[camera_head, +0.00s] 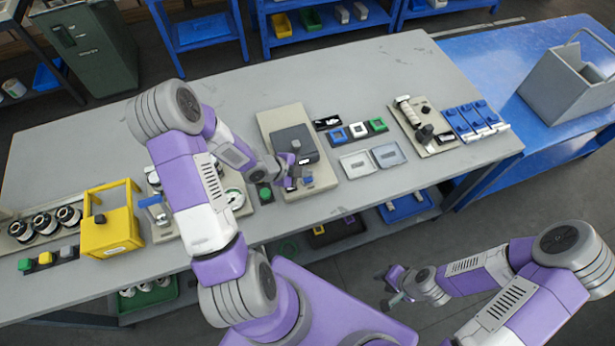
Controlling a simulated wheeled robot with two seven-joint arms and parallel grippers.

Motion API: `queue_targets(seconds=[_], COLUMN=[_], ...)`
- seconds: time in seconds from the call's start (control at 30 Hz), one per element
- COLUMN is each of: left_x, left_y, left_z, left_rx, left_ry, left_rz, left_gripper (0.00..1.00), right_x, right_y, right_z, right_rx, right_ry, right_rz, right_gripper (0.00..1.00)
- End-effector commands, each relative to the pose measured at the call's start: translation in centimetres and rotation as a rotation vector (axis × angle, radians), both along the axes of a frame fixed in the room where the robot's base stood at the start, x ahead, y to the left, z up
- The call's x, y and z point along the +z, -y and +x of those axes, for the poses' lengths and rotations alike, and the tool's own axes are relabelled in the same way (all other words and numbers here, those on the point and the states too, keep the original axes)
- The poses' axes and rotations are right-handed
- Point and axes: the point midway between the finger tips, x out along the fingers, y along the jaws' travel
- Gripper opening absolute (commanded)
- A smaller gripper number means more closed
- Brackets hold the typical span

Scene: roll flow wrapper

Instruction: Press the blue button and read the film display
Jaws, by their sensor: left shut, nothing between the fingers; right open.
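A dark grey unit (297,139) sits on a beige base plate (272,122) near the middle of the table. A small blue spot (308,180) at the unit's front edge looks like the blue button. A small light patch beside it may be the film display; any reading is too small to make out. My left gripper (289,170) is shut and empty, right at the unit's left front side, close to the blue spot. I cannot tell whether it touches it. My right gripper (388,288) is open and empty, in front of the table, away from the unit.
A yellow box (110,222) and black rollers (44,224) stand at the left. Grey trays (372,160), colored blocks (358,130) and a beige fixture (424,128) lie right of the unit. A grey bin (568,85) stands on the blue table. The grey table's back middle is clear.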

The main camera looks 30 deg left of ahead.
Motion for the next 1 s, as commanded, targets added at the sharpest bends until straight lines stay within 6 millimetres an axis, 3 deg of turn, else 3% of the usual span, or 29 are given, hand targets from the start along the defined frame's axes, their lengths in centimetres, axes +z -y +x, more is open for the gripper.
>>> queue_targets(seconds=[1.0], left_x=[-0.91], left_y=[-0.01], left_z=[0.00], left_rx=[0.000], left_ry=[0.000], left_rz=[0.000], left_gripper=[0.00], right_x=[-0.86], right_y=[0.00], right_z=[0.00], right_rx=[0.000], right_ry=[0.000], right_rz=[0.000], right_gripper=[0.43])
